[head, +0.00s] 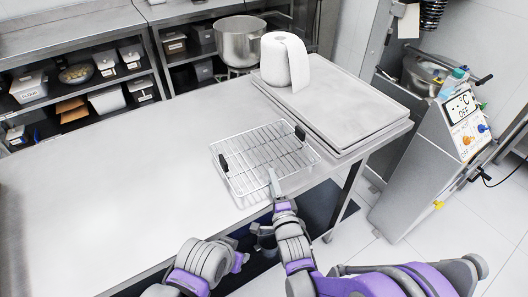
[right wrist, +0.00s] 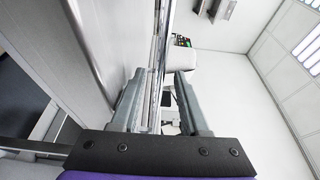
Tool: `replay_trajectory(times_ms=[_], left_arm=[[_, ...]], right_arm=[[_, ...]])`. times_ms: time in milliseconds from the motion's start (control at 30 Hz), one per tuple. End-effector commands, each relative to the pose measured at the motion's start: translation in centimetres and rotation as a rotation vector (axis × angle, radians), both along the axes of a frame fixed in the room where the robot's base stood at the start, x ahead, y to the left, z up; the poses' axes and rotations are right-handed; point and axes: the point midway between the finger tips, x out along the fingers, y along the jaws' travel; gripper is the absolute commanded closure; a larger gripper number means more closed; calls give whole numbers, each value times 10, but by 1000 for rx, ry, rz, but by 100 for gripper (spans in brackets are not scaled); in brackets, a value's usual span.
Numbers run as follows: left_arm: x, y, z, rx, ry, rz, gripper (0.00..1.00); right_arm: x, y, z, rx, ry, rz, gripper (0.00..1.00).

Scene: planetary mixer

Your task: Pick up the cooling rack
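The cooling rack (head: 262,158) is a silver wire rack with two black handles, lying flat near the table's front edge. My right gripper (head: 275,184) is at the rack's near side, by its front rim. In the right wrist view, the two fingers of this gripper (right wrist: 160,82) stand apart. Wire bars of the rack (right wrist: 155,75) run between them, with gaps on both sides. My left arm is folded low in front of the table. Its gripper's fingers cannot be made out.
The steel table (head: 130,165) is clear left of the rack. Stacked trays (head: 345,110) with a white paper roll (head: 284,62) stand behind right. A steel pot (head: 241,42) is on the back counter. A grey machine (head: 428,165) stands on the floor at right.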

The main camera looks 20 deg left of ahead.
Motion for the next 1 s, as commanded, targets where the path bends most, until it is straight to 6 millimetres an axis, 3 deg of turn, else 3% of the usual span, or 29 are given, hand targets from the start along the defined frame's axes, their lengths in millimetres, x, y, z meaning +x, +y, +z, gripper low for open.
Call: replay_trajectory(times_ms=[33, 200, 267, 1000], left_arm=[[0, 0, 0, 0, 0, 0, 54], [0, 0, 0, 0, 0, 0, 54], [0, 0, 0, 0, 0, 0, 54], [0, 0, 0, 0, 0, 0, 54]], right_arm=[[0, 0, 0, 0, 0, 0, 62], [0, 0, 0, 0, 0, 0, 93], [0, 0, 0, 0, 0, 0, 100], [0, 0, 0, 0, 0, 0, 100]])
